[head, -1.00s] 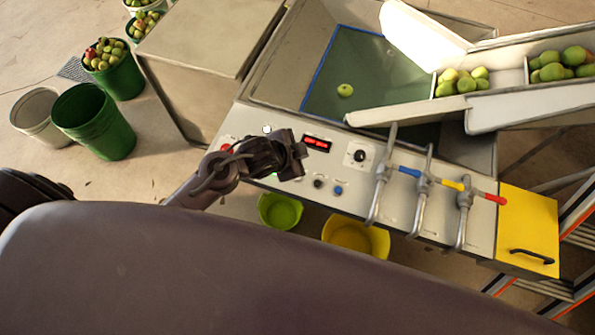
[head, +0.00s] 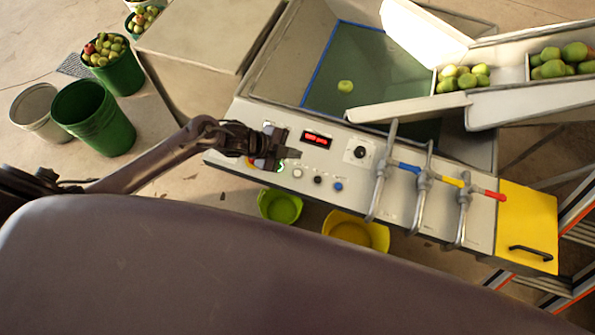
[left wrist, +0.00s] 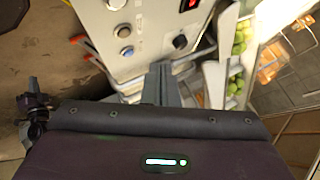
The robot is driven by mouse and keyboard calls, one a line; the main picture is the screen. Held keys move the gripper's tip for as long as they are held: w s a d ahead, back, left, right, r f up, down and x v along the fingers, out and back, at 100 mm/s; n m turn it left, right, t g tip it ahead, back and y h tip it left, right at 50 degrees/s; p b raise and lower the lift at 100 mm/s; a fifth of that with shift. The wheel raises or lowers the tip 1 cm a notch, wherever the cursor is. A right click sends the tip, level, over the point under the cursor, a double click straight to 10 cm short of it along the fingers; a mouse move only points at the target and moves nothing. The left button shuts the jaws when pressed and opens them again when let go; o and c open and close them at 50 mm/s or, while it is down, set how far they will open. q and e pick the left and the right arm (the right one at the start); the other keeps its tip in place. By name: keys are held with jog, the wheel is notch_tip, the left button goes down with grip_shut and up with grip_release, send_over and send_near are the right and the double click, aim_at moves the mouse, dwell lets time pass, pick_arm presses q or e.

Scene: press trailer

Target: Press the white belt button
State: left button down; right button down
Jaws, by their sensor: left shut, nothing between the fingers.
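The control panel (head: 390,205) has a white button (head: 297,173) at the left of a row, with a black button (head: 318,180) and a blue button (head: 338,187) to its right. Its labels are too small to read. My left gripper (head: 293,153) is shut and empty over the panel's left part, just above and left of the white button in the picture. I cannot tell how high it is above the panel. In the left wrist view, the closed fingers (left wrist: 160,84) point at the panel, and the white button (left wrist: 115,4) is at the top edge.
A red display (head: 317,139) and a black knob (head: 360,153) are on the panel. Bent metal pipes with blue, yellow and red handles (head: 423,182) stand to the right. A green bowl (head: 280,206) and a yellow bowl (head: 355,232) sit below the panel's near edge.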

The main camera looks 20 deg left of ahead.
aim_at(294, 174)
pick_arm(q)
jog(key=shift+f+b, duration=3.7)
jog(key=shift+f, duration=0.65)
jog(key=shift+f+b, duration=0.3)
jog(key=shift+f, duration=0.1)
